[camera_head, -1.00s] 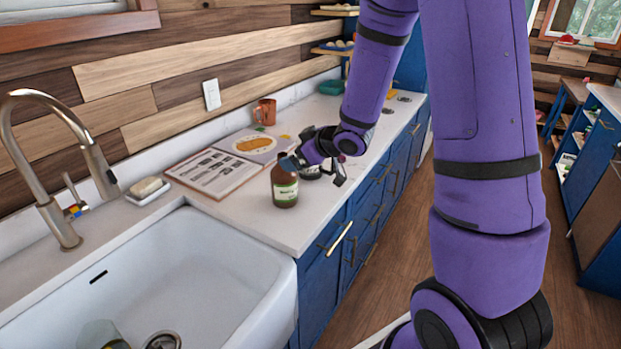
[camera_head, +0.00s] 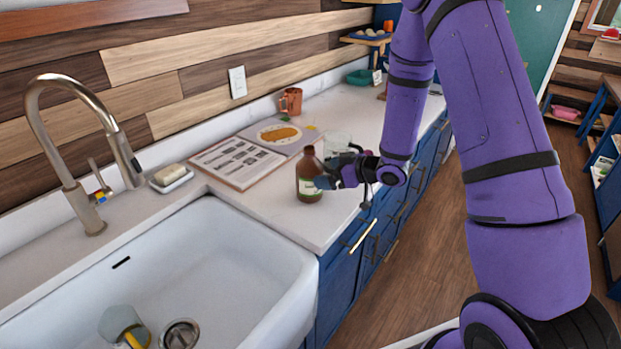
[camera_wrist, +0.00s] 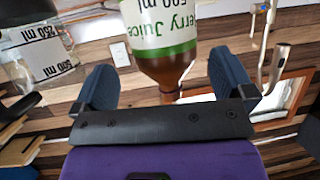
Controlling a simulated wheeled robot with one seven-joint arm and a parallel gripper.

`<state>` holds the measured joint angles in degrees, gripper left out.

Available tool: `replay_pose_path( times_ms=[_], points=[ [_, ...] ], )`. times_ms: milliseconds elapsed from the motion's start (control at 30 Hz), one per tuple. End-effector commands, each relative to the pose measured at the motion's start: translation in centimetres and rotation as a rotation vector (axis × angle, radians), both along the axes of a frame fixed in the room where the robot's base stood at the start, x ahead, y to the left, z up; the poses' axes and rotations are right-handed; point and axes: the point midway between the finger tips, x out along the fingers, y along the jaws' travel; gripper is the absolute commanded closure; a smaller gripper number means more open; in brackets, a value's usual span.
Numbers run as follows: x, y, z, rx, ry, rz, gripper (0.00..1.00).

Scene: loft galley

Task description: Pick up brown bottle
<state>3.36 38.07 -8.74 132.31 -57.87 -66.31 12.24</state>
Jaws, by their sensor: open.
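The brown bottle (camera_head: 309,168) with a green and white label stands upright on the white counter near its front edge, just past the sink. It also shows in the wrist view (camera_wrist: 165,68), upside down, its label reading "Berry Juice 500 ml". My gripper (camera_head: 334,176) is open at the bottle's right side in the head view. In the wrist view, my two dark fingers (camera_wrist: 165,84) are spread to either side of the bottle's neck end, with gaps on both sides. Whether the bottle's body is fully between the fingertips is hard to tell.
A clear measuring jug (camera_head: 338,142) stands just behind my gripper; its volume marks show in the wrist view (camera_wrist: 50,62). An open book (camera_head: 236,162) lies behind the bottle, with a copper mug (camera_head: 291,101) farther back. The white sink (camera_head: 225,240) is at left.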

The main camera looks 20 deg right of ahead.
Motion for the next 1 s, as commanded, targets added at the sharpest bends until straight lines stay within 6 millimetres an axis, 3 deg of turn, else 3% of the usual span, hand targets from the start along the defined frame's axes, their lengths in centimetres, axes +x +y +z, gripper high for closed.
replay_pose_path(
  times_ms=[400,700,767,1000],
  points=[
    [3.0,3.1,-2.0,-0.001,-0.001,0.001,0.00],
    [3.4,3.4,-2.1,-0.001,-0.001,-0.001,0.00],
    [3.4,3.4,-2.1,0.000,-0.002,-0.001,0.11],
    [3.3,3.4,-2.1,0.000,-0.002,-0.001,0.67]
  ],
)
